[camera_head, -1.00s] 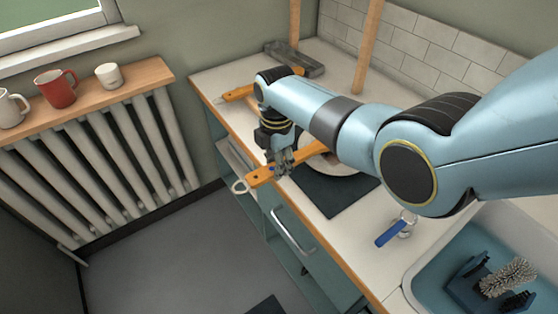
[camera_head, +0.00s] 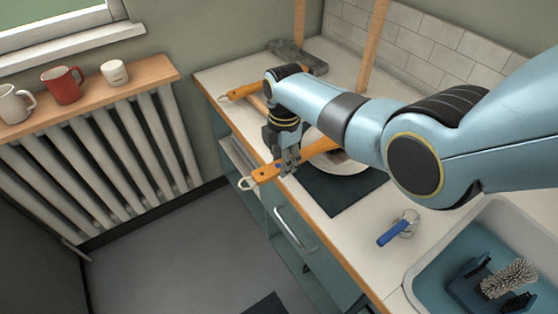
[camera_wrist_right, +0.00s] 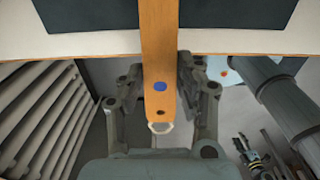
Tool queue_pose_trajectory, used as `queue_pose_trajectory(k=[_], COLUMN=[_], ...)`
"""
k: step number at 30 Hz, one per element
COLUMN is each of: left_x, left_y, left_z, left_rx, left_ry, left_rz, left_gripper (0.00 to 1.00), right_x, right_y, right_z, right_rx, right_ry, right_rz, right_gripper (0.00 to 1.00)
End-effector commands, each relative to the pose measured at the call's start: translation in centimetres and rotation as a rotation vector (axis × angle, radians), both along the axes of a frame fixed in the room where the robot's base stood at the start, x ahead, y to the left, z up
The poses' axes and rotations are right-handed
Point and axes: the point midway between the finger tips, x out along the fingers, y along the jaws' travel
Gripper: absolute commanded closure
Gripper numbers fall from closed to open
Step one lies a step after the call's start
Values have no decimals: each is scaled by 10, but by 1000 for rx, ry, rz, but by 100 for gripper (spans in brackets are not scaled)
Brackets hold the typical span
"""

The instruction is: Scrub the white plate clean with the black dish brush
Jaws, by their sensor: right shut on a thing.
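My right gripper (camera_head: 286,164) is shut on the orange handle of a brush-like tool (camera_head: 265,173), near its end with a pale hanging loop, above the counter's front edge. The handle (camera_wrist_right: 158,35) runs between the fingers in the wrist view and on over a dark mat (camera_wrist_right: 80,12). The tool's far end is partly hidden by my forearm in the head view, so I cannot tell whether its head is black or touches the plate. The white plate (camera_head: 350,171) lies on the dark mat (camera_head: 332,196), partly covered by my arm, with a dark brownish patch showing. My left gripper is not in view.
A blue-handled item (camera_head: 392,233) lies on the counter before the sink (camera_head: 420,280), which holds a blue caddy (camera_head: 466,292) and a grey bristly brush (camera_head: 509,278). Another orange-handled tool (camera_head: 242,92) lies at the back left. Two wooden posts (camera_head: 373,45) stand behind.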

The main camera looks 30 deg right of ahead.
Motion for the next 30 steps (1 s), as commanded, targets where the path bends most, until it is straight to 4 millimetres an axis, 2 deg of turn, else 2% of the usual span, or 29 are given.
queue_pose_trajectory(k=[7,17,26,30], left_x=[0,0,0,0], left_y=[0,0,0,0], left_z=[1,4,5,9], left_rx=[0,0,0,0], left_ry=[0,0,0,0], left_rz=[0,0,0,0], left_gripper=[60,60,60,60], right_x=[0,-2,-2,-5], right_y=[1,23,23,17], right_z=[1,0,-1,1], right_rx=[-3,0,1,1], right_ry=[-1,0,0,1], right_rz=[0,0,0,0], right_gripper=[100,100,100,100])
